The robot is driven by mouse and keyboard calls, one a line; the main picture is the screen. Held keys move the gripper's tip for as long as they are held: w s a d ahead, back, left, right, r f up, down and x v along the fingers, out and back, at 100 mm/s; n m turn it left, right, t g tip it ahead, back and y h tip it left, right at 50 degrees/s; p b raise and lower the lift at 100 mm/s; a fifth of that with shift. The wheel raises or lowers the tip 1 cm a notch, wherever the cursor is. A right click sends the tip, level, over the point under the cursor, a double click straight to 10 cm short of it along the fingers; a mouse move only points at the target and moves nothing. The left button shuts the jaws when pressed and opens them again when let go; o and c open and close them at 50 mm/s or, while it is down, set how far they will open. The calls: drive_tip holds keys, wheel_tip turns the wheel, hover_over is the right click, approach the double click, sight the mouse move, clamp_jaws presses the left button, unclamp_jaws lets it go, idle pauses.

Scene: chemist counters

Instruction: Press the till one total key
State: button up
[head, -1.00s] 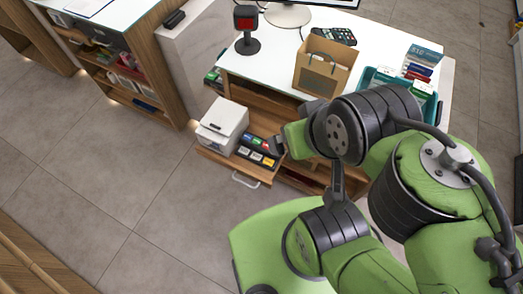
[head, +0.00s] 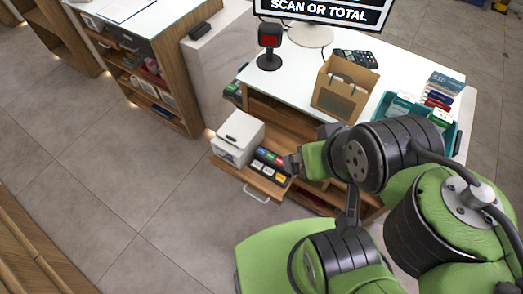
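The till is a white printer-like box (head: 238,138) with a dark key block beside it, on a pulled-out wooden shelf (head: 232,177) under the counter. The block carries coloured keys (head: 269,165) in blue, green, red, white and yellow; their labels are too small to read, so I cannot tell which is the total key. My gripper (head: 291,164) is at the right edge of the key block. Its dark tip seems close to the keys, but I cannot tell whether it touches them. The fingers are too small and partly hidden to judge their opening.
A monitor (head: 325,12) on the white counter (head: 300,75) reads "SCAN OR TOTAL". A scanner (head: 269,45), a paper bag (head: 345,90), a card terminal (head: 356,58) and a teal basket (head: 455,138) with boxes stand there. Open floor lies left of the shelf.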

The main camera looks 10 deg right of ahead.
clamp_jaws()
idle(0.4)
idle(1.1)
